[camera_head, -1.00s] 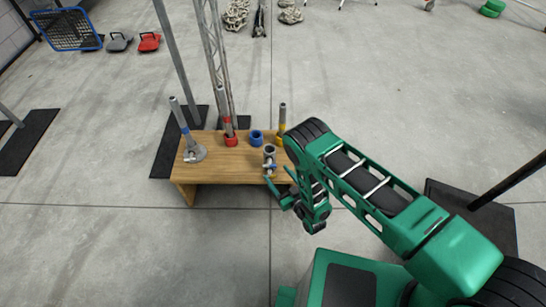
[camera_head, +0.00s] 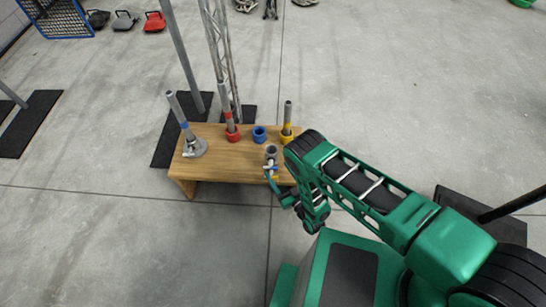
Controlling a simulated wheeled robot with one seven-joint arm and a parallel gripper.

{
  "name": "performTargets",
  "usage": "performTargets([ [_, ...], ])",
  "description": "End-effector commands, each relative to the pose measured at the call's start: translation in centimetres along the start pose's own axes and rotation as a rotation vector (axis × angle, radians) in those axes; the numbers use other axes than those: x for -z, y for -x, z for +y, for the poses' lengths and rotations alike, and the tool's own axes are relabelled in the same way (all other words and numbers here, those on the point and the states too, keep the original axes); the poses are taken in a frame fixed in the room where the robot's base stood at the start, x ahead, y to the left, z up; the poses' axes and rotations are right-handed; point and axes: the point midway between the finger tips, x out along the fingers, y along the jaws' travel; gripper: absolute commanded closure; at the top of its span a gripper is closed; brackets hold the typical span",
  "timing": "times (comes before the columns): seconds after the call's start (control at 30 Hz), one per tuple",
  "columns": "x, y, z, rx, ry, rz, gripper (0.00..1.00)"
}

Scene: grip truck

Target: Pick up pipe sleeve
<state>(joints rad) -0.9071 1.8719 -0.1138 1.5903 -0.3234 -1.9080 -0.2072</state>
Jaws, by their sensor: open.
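A short grey pipe sleeve (camera_head: 271,153) stands near the front edge of the wooden table (camera_head: 228,170), right of its middle. A blue ring-shaped sleeve (camera_head: 260,134) sits just behind it. I cannot tell which of the two the task names. My gripper (camera_head: 278,186) is open and empty at the table's front edge, just in front of the grey sleeve and partly over it in the picture. The gap between them is hard to judge. My green arm hides the table's right end.
On the table stand a leaning pipe with a blue band (camera_head: 180,117) on a grey base, a pipe in a red collar (camera_head: 232,134) and a pipe in a yellow collar (camera_head: 287,136). A metal truss (camera_head: 222,60) and pole rise behind. The floor in front is clear.

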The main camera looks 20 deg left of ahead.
Motion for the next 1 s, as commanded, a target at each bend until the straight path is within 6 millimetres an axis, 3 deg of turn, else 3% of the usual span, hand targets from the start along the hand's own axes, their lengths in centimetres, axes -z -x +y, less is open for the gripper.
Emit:
performTargets([
  [0.1, 0.0, -1.5, 0.6, -0.008, 0.0, 0.001, 0.33],
  [0.37, 0.0, -3.1, 1.0, -0.013, 0.0, 0.0, 0.33],
  [0.7, 0.1, -7.2, 1.2, -0.014, 0.001, 0.0, 0.33],
  [1.0, 0.0, -7.5, 1.2, -0.013, 0.001, -0.002, 0.36],
])
